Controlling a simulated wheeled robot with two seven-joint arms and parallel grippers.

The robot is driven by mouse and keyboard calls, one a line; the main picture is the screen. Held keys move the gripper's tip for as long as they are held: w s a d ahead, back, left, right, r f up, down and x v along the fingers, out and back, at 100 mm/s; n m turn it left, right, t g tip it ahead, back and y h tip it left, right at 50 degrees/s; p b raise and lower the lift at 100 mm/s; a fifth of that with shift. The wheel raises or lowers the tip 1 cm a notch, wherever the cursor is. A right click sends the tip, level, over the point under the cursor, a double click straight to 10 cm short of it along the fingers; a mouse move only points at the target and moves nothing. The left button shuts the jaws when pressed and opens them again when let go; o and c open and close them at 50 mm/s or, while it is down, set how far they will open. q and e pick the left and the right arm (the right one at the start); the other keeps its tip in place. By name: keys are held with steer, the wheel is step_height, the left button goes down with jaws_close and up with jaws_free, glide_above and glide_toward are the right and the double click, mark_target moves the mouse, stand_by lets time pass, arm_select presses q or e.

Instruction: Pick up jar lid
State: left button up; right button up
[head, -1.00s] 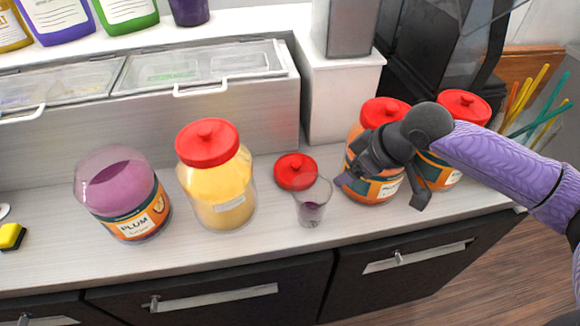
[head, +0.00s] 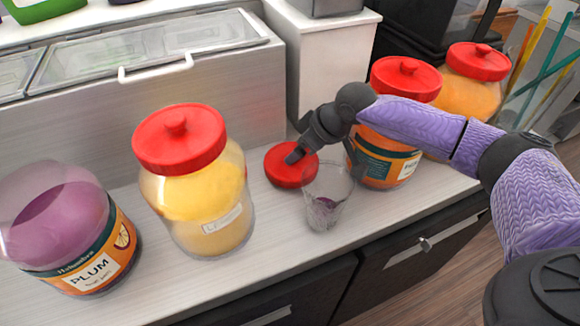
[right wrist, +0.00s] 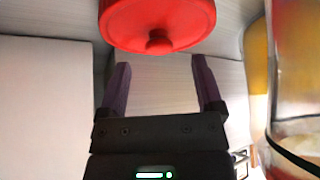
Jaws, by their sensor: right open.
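A red jar lid with a small knob (head: 284,172) lies on the counter between the yellow jar and a clear cup. It also shows at the top of the right wrist view (right wrist: 157,22), just beyond the fingertips. My right gripper (right wrist: 158,72) is open and empty, with the lid's knob lined up between its two fingers. In the head view the right gripper (head: 306,148) is over the lid and partly hides it. An open plum jar (head: 82,243) with purple contents stands at the left. My left gripper is not in view.
The clear cup (head: 326,192) with some purple in it stands close to the lid and gripper. A yellow jar with a red lid (head: 192,190) is on the left. Two orange jars (head: 383,150) stand behind my right arm. A white block (head: 320,70) stands behind the lid.

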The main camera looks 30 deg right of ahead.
steer(key=x, duration=0.2)
steer(key=shift+w+a+f, duration=0.1)
steer(key=shift+w+f, duration=0.1)
steer(key=shift+f, duration=0.1)
steer(key=shift+c, duration=0.5)
jaws_close()
